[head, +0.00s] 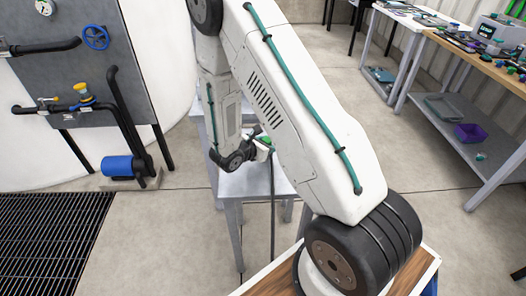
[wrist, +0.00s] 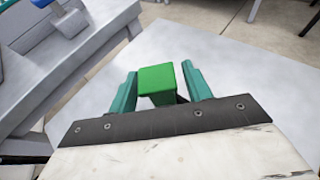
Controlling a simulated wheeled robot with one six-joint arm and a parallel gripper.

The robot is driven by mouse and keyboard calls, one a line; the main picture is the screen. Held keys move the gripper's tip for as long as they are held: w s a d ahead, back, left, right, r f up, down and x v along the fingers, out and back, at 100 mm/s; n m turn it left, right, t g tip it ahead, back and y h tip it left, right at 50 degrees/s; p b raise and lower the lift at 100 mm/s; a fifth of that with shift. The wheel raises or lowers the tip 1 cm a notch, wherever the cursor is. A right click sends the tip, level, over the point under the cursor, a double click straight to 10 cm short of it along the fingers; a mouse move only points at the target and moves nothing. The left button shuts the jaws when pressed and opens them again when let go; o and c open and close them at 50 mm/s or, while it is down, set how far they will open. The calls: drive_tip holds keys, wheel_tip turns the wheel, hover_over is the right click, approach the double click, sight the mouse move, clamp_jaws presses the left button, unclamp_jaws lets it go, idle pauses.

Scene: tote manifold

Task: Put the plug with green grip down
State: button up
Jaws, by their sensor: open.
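The plug with the green grip shows in the wrist view as a bright green block (wrist: 157,80) between the two teal fingers of my gripper (wrist: 159,88). The jaws are open around it, with a narrow gap at the right finger. The grey tabletop (wrist: 255,85) lies behind and around it. I cannot tell whether the plug touches the top; its lower part is hidden by my gripper. In the head view my gripper (head: 264,149) is over the small grey table (head: 240,184), partly hidden by my arm.
A dark cable (head: 272,215) hangs in front of the table. A grey panel with pipes and a blue valve wheel (head: 95,37) stands at left, above a floor grating (head: 50,240). A workbench (head: 480,65) with many items is at right. Open floor lies between.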

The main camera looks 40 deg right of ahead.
drive_tip(key=shift+w+d+f, duration=0.15)
drive_tip(key=shift+d+f, duration=0.1)
drive_tip(key=shift+d, duration=0.3)
clamp_jaws()
